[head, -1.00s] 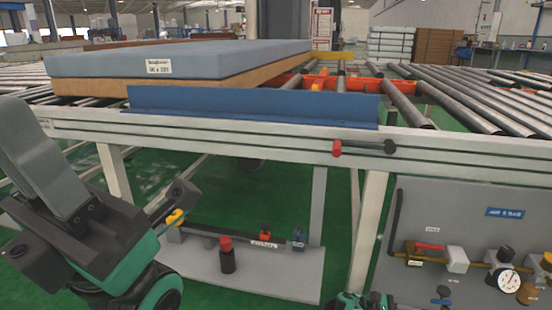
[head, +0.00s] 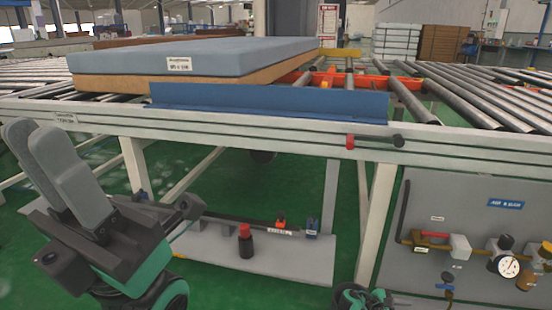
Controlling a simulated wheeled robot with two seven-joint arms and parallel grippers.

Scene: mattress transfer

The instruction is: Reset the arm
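My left gripper (head: 36,128) is at the lower left in the head view. Its two grey fingers point up and to the left, with a narrow gap between their tips and nothing held. It is in front of the roller conveyor frame and apart from it. A small dark and teal part of my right arm (head: 362,298) shows at the bottom edge; its fingers are not visible. A blue-grey mattress (head: 190,60) with a white label lies on a brown layer (head: 125,84) on the conveyor.
The conveyor's white front rail (head: 230,128) spans the view, with a blue plate (head: 270,102) standing along it. Rollers (head: 470,95) lie right of the mattress. A grey panel with valves and a gauge (head: 465,200) stands at the lower right. A low shelf (head: 285,262) holds a red-capped bottle (head: 245,242).

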